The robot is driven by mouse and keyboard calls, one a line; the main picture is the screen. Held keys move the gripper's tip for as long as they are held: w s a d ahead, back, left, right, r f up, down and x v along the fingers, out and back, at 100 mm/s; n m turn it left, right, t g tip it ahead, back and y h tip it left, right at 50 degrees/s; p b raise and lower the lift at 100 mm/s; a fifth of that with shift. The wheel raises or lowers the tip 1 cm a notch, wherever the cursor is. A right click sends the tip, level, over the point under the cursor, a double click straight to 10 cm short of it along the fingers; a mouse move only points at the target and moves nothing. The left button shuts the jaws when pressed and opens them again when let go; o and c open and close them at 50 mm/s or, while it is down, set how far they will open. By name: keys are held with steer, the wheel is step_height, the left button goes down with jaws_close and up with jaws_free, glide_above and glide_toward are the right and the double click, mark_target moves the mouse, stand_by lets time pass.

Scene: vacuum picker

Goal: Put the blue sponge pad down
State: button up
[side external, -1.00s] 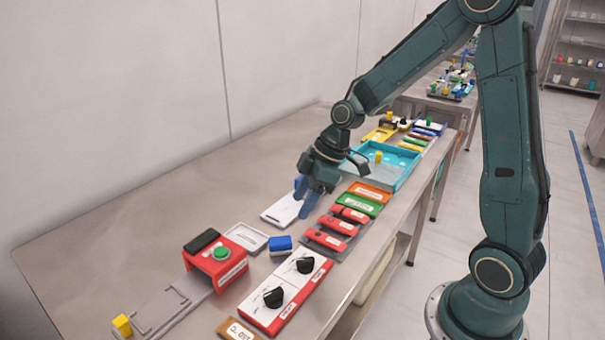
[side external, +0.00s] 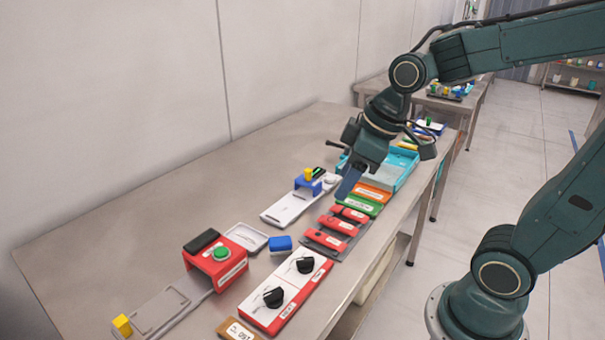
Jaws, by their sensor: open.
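The blue sponge pad (side external: 281,244) is a small blue block with a pale lower edge. It rests on the steel table, between a shallow pale tray (side external: 247,237) and a red-and-white panel with two black knobs (side external: 291,290). Whether it touches the tray's edge cannot be told. My gripper (side external: 347,186) has blue fingers and hangs above the table near the orange and green plates, well to the right of and behind the pad. It is apart from the pad, open, and nothing shows in it. The arm hides part of the turquoise tray.
A white board with a blue bracket and yellow block (side external: 293,203) lies left of my gripper. Red tools (side external: 338,224) lie below it, and a turquoise tray (side external: 405,165) behind. A red box with a green button (side external: 216,257) stands front left. The table's left rear is bare.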

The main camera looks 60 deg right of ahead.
steer(key=s+r+m+t+h, duration=0.1)
steer(key=s+r+m, duration=0.2)
steer(key=s, duration=0.6)
steer(key=shift+s+m, duration=0.3)
steer(key=shift+m, duration=0.3)
steer(key=shift+o, duration=0.5)
steer(key=shift+w, duration=0.1)
steer(key=w+d+f+n+g+y, duration=0.1)
steer(key=w+f+n, duration=0.3)
steer(key=w, duration=0.6)
steer(key=w+d+f+n+g+y, duration=0.1)
steer(key=w+f+n, duration=0.4)
steer(key=w, duration=0.5)
step_height(320, 180, down, 2)
steer(key=shift+w+d+f+y, duration=0.1)
steer(key=shift+w+d+y, duration=0.15)
steer(key=shift+d+y, duration=0.3)
